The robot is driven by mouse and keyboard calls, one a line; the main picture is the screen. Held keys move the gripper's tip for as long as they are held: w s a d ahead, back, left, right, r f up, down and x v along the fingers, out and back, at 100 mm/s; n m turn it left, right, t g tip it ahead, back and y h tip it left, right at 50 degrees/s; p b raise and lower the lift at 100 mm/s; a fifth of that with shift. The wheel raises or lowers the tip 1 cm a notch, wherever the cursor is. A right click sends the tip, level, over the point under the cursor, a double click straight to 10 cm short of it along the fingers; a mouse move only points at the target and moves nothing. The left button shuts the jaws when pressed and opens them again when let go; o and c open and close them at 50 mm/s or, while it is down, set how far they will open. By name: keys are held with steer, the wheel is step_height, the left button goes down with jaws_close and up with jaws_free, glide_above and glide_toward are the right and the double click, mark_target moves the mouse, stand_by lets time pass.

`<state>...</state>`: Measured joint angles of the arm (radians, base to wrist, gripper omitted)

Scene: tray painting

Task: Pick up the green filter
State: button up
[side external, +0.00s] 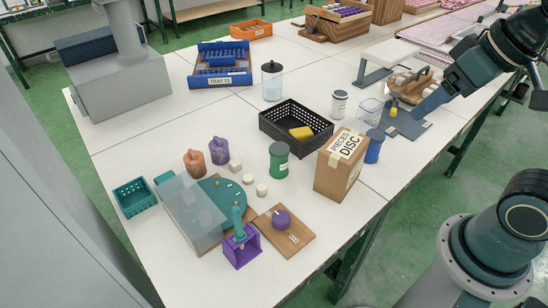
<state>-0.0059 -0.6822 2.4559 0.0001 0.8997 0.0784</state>
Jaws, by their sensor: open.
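A green cylinder (279,160) with a dark top and a pale label stands upright on the white table, near the middle of the side view; it is the thing that best matches the green filter. My gripper (424,106) is at the right, over a grey mat (409,126), far to the right of the green cylinder and apart from it. It is open. The fingertips are small here, and I see nothing held between them.
The table's front right is clear.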

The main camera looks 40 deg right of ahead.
steer(key=w+a+m+g, duration=0.15)
steer(key=w+m, duration=0.25)
steer(key=w, duration=0.5)
steer(key=m+g, duration=0.4)
steer(key=m, duration=0.9)
glide_above(280, 149)
step_height(280, 149, down, 20)
steer(key=shift+r, duration=0.15)
steer(key=shift+f, duration=4.25)
steer(key=shift+f, duration=0.1)
